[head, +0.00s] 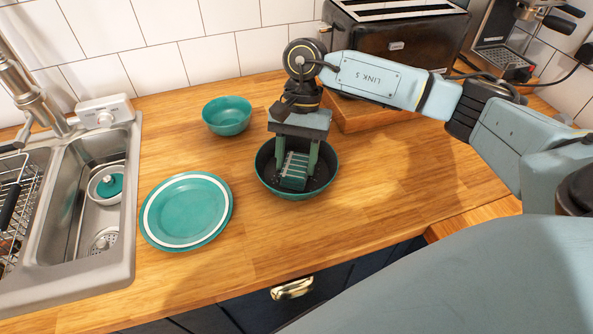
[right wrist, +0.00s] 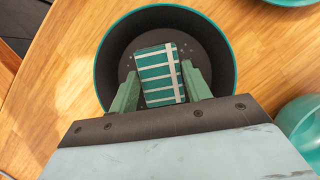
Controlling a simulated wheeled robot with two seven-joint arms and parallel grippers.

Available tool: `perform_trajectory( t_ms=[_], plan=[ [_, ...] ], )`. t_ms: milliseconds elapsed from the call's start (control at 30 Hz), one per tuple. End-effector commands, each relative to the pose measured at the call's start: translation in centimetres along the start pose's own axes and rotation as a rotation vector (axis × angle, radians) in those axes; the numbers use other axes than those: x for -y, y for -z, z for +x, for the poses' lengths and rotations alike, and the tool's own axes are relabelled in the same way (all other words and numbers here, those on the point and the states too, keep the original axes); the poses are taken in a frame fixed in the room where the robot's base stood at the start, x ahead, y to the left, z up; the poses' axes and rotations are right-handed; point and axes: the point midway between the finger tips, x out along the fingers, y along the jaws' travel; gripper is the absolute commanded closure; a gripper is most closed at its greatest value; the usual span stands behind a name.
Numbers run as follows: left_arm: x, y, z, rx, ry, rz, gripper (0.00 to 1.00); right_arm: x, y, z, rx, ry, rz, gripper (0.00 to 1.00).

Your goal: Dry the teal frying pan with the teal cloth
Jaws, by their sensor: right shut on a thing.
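The teal frying pan (head: 324,186) stands on the wooden counter in the head view, with a dark inside and a teal rim. Its rim also shows in the right wrist view (right wrist: 235,65). No handle is seen. My right gripper (head: 296,172) points down into the pan, shut on the teal cloth (head: 293,180). The cloth is a folded block with pale stripes, between the fingers inside the pan in the right wrist view (right wrist: 158,72). Small pale drops show on the pan's floor around it. I cannot tell whether the cloth touches the floor. My left gripper is not in view.
A teal plate (head: 187,210) with a white ring lies left of the pan. A teal bowl (head: 227,115) stands behind it. The sink (head: 62,240) is at the left, a toaster (head: 397,45) on a wooden board at the back. The counter right of the pan is clear.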

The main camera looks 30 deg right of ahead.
Motion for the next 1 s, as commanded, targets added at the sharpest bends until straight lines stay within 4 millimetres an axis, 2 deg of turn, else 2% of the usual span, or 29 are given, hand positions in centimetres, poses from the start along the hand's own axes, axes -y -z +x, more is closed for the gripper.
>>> perform_trajectory(
  t_ms=[267,1000],
  plan=[
    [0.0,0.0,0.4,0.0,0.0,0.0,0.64,0.0,-0.8,0.5,0.0,0.0,0.0,0.77],
    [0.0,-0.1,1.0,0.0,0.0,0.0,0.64,0.0,-0.8,0.3,0.0,0.001,0.0,0.77]
  ],
)
